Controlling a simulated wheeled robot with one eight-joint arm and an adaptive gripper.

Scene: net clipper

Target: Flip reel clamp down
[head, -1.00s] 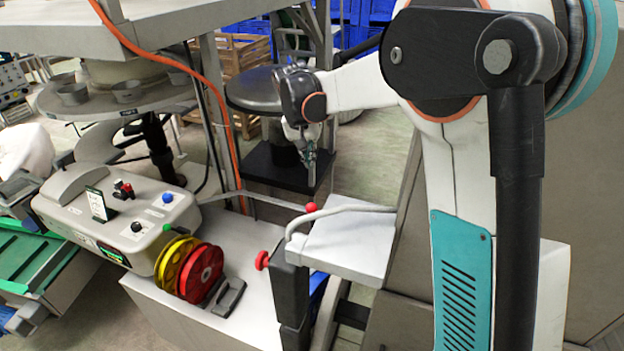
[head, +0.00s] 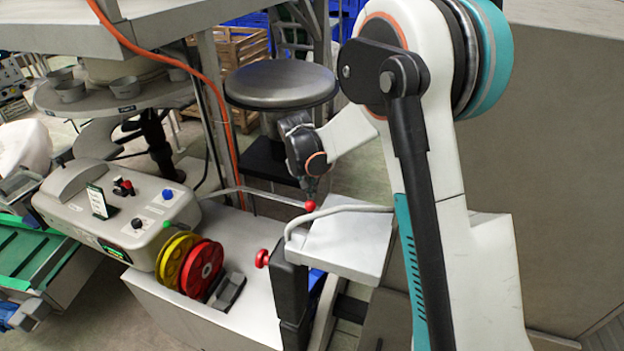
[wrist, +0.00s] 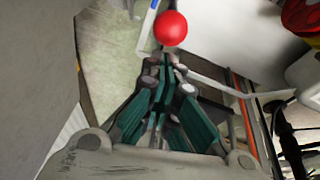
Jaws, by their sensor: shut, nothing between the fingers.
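A red reel (head: 202,269) and a yellow reel (head: 175,257) stand upright side by side on the front of the grey machine. A dark grey block (head: 228,291) sits beside the red reel; I cannot tell whether it is the reel clamp. A thin grey lever (head: 262,197) ends in a red ball knob (head: 310,206), also seen in the wrist view (wrist: 171,28). My gripper (head: 311,194) points down just above this knob, shut and empty. In the wrist view its closed fingertips (wrist: 164,62) are close to the knob; contact is not clear.
A white side table (head: 345,240) with a bent grey rail is right of the knob. A round dark stool (head: 280,84) stands behind my gripper. An orange cable (head: 215,90) hangs at left.

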